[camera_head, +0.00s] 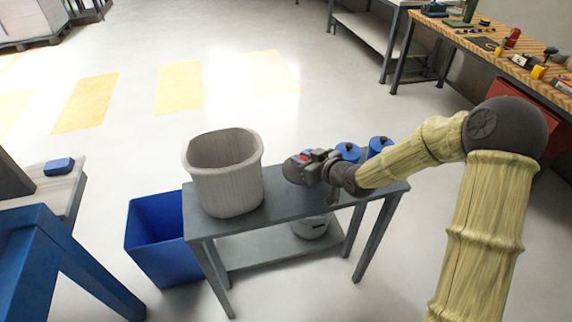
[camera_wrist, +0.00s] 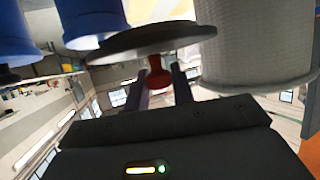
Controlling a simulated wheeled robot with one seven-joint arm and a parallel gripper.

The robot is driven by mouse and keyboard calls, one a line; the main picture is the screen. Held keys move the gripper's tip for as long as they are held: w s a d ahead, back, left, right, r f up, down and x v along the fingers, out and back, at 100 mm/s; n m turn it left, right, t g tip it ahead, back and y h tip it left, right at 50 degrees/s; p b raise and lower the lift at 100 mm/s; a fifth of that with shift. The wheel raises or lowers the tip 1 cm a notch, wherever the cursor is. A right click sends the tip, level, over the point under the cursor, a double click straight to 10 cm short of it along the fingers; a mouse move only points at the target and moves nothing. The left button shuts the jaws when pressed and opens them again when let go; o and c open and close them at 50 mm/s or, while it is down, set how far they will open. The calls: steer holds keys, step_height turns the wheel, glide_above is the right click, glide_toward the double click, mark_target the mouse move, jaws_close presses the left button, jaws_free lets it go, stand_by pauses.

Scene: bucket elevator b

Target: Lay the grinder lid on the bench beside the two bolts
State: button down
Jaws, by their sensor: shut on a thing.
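My gripper (camera_head: 308,157) is shut on the red knob (camera_wrist: 157,76) of a grey round disc, the grinder lid (camera_wrist: 170,37). In the head view the lid (camera_head: 295,171) appears tilted, above or beside the small grey bench (camera_head: 280,207); I cannot tell whether it touches the top. Two blue cylinders (camera_head: 348,151) (camera_head: 378,146) stand just right of the gripper, and they also show in the wrist view (camera_wrist: 90,20). I cannot make out the two bolts or the grinder body.
A large grey bucket (camera_head: 227,190) stands on the bench's left part, close to the lid. A blue bin (camera_head: 160,250) is on the floor to the left. A lidded grey pot (camera_head: 310,227) sits on the lower shelf. A wooden workbench (camera_head: 480,45) with tools is at back right.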

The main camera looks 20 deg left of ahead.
steer(key=w+d, duration=0.3)
steer(key=d, duration=1)
steer(key=shift+w+d, duration=0.2)
steer(key=shift+w, duration=0.1)
